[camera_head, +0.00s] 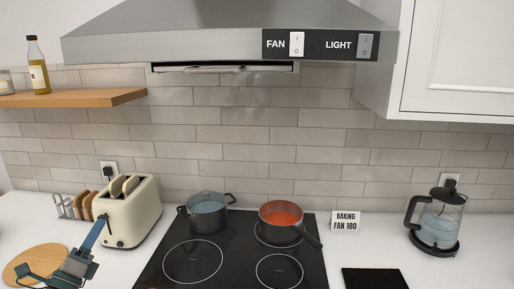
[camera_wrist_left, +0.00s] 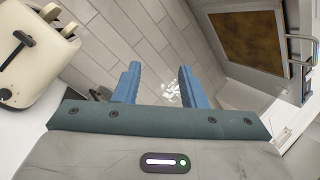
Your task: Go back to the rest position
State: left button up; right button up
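My left gripper (camera_head: 98,229) is at the lower left of the head view, its blue fingers pointing up in front of the cream toaster (camera_head: 128,215). In the left wrist view the two blue fingers (camera_wrist_left: 159,69) stand apart with nothing between them, so it is open and empty. The toaster also shows at the left edge of the wrist view (camera_wrist_left: 32,62), beside the gripper; I cannot tell whether they touch. My right gripper is in neither view.
A grey pot (camera_head: 208,222) and a pan of red-orange food (camera_head: 281,232) stand on the black hob (camera_head: 222,262). A round wooden board (camera_head: 38,257) lies at left. The range hood (camera_head: 200,35) and wooden shelf (camera_head: 100,97) overhang the counter.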

pick_arm(q)
jog(key=s+a+f+n+g+y, duration=0.2)
jog(key=s+f+n+g+y, duration=1.05)
jog(key=n, duration=1.25)
jog(key=s+d+f+n+g+h, duration=0.1)
jog(key=s+d+f+g+h, duration=0.25)
jog(key=s+d+f, duration=0.5)
jog(key=s+d+f+n+g+h, duration=0.2)
jog(key=s+d+f+g+h, duration=0.3)
jog(key=s+f, duration=0.55)
notch_tip(320, 180, down, 27)
jog(key=a+b, duration=0.1)
jog(key=a, duration=0.1)
jog(key=s+a+f+b, duration=0.1)
jog(key=s+f, duration=1.9)
jog(key=f, duration=0.2)
jog(key=shift+a+f+y, duration=0.15)
jog(key=shift+f+y, duration=0.25)
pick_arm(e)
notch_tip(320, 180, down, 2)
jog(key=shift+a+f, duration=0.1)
